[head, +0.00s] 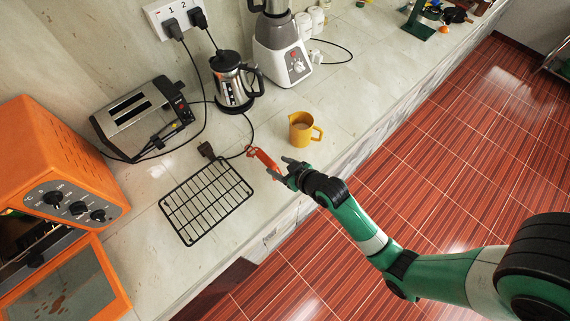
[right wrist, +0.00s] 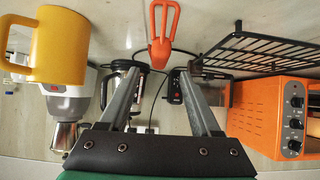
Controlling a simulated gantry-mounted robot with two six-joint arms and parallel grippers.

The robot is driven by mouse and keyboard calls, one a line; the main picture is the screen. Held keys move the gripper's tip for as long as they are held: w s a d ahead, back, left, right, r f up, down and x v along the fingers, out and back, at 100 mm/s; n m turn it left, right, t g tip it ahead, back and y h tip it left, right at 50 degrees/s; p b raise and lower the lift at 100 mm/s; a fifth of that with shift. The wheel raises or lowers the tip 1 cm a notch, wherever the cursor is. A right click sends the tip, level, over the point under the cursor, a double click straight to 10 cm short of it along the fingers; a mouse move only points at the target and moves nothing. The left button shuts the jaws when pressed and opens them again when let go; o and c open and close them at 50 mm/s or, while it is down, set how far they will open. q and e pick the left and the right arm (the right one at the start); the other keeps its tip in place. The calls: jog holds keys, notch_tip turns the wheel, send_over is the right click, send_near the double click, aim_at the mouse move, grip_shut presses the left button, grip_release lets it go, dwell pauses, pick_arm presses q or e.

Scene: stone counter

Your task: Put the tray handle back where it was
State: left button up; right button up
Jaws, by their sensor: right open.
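The orange-red tray handle (head: 264,159) lies on the counter between the black wire rack and the yellow mug. It also shows in the right wrist view (right wrist: 163,32), straight ahead of my fingers and roughly centred between them. My right gripper (head: 280,169) is open and empty, just to the right of the handle near the counter's front edge. In the right wrist view its two fingertips (right wrist: 156,72) stand apart, with the handle's near end close to the gap. I cannot tell whether they touch it. My left gripper is not in view.
The wire rack (head: 207,200) lies left of the handle, the yellow mug (head: 303,130) to its right. Behind stand a kettle (head: 232,82), a toaster (head: 140,115) and a blender (head: 281,50). An orange oven (head: 50,165) with its door open stands far left. Cords cross the counter.

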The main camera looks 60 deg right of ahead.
jog(key=v, duration=0.3)
jog(key=shift+s+r, duration=0.15)
jog(key=shift+s, duration=0.1)
jog(key=w+a+r+n+t, duration=0.1)
jog(key=w+a+r+t, duration=0.2)
jog(key=r, duration=0.8)
jog(key=w+r+t, duration=0.3)
jog(key=w+r, duration=0.2)
jog(key=r, duration=0.6)
jog(key=w+a+r+n+t, duration=0.1)
jog(key=w+a+r+t, duration=0.2)
jog(key=r, duration=0.8)
jog(key=s+a+r+t+y, duration=0.1)
jog(key=s+a+r+t, duration=0.2)
jog(key=r, duration=0.7)
jog(key=s+a+r+n+t+y, duration=0.15)
jog(key=s+r, duration=0.25)
jog(key=r, duration=0.6)
jog(key=s+a+r+t+y, duration=0.2)
jog(key=s+r+t, duration=0.15)
jog(key=r, duration=0.65)
notch_tip(320, 180, up, 20)
jog(key=p, duration=2.1)
jog(key=shift+r+p, duration=0.25)
jog(key=shift+p, duration=0.05)
